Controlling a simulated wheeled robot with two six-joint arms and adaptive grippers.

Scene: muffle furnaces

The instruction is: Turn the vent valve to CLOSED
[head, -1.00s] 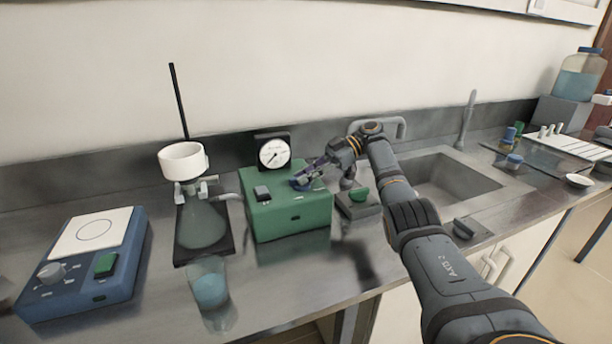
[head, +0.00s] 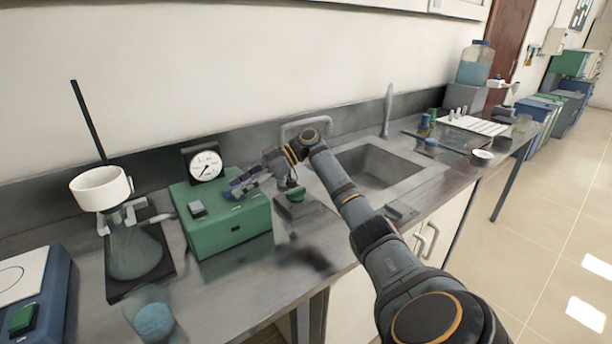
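Contact and finger gap are too small to tell. No CLOSED marking is readable. A green knob (head: 296,193) on a grey block stands right of the box. My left gripper is out of view.
A flask (head: 134,252) with a white funnel (head: 101,188) and a beaker (head: 153,320) stand to the left, beside a blue stirrer (head: 45,300). A sink (head: 375,165) with a tap is to the right. Open floor lies at far right.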

